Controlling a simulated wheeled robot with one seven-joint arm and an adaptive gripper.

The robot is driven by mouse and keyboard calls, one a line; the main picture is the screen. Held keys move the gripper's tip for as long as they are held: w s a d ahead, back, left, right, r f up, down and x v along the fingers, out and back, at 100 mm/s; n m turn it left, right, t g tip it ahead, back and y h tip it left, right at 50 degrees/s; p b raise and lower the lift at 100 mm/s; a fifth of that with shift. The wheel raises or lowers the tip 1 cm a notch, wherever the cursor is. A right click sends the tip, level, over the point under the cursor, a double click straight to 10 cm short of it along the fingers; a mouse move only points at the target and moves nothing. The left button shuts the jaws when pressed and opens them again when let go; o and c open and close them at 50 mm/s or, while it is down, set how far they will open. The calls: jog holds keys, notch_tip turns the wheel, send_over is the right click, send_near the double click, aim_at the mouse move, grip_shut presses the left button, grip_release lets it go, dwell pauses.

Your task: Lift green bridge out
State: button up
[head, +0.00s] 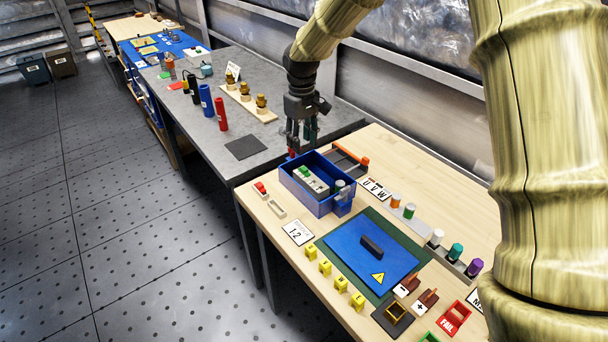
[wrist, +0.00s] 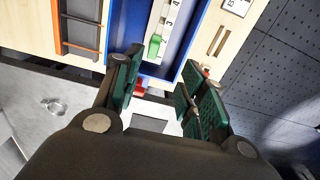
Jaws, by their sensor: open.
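The green bridge (wrist: 154,46) is a small green piece on a white numbered strip (wrist: 165,18) inside a blue bin (head: 305,196). In the head view the strip (head: 313,181) lies lengthwise in the bin, and a small green patch shows at its far end. My gripper (head: 301,148) points down over the bin's far end. In the wrist view my gripper (wrist: 163,66) is open, its dark green pads spread apart. The bridge appears between and beyond the fingertips, with nothing held. I cannot tell the exact height of the fingertips above it.
An orange-handled tool (head: 350,156) lies right of the bin. Coloured cylinders (head: 409,210) stand at right. A grey table (head: 245,122) adjoins behind, with a dark mat (head: 245,147) on it.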

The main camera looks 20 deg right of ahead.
jog(key=p, duration=0.1)
send_over(305, 169)
jog(key=f, duration=0.4)
jog(key=shift+s+d+f, duration=0.25)
jog(key=shift+s+d, duration=0.05)
jog(key=shift+w+a+f+p, duration=0.15)
jog(key=shift+f+p, duration=0.45)
jog(key=shift+f, duration=0.95)
jog(key=shift+w+a+f+p, duration=0.1)
jog(key=shift+f+p, duration=0.45)
jog(key=shift+f, duration=1)
grip_shut()
